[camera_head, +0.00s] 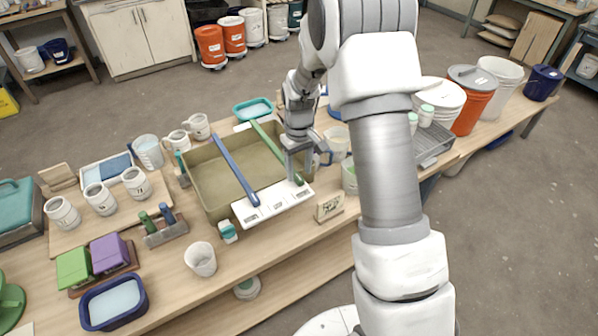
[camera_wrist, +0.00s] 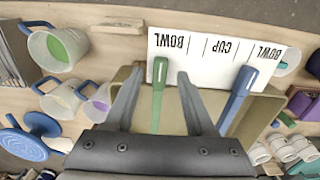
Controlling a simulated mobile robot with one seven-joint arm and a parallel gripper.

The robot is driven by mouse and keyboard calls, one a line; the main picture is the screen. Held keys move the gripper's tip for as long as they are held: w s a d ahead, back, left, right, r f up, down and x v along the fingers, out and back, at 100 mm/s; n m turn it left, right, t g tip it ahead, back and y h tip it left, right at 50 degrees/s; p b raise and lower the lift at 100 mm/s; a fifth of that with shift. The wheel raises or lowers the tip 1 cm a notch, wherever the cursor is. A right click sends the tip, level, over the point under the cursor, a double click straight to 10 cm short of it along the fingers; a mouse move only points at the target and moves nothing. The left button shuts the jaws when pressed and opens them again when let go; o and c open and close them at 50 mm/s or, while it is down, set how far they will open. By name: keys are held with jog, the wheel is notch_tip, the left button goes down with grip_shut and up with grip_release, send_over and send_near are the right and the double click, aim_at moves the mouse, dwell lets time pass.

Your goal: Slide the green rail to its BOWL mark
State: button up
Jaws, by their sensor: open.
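The green rail (camera_head: 268,142) lies across the tan tray (camera_head: 207,194). Its near handle end sits by the right end of the white mark strip (camera_head: 271,205). The blue rail (camera_head: 236,168) crosses the tray to its left. In the wrist view the strip (camera_wrist: 213,62) reads BOWL, CUP, BOWL upside down; the green rail (camera_wrist: 157,95) lies close to the left BOWL, the blue rail (camera_wrist: 237,100) between CUP and the right BOWL. My gripper (camera_head: 298,168) is open over the green rail's near end. In the wrist view my gripper's fingers (camera_wrist: 160,72) stand either side of that rail.
White mugs (camera_head: 135,182) stand left of the tray. A small sign (camera_head: 329,207) and a white cup (camera_head: 202,259) stand near the front edge. Clear pitchers (camera_head: 337,143) and a grey crate (camera_head: 433,144) stand to the right, close to my arm.

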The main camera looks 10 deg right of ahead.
jog(key=shift+f, duration=1)
grip_shut()
dwell(0.8)
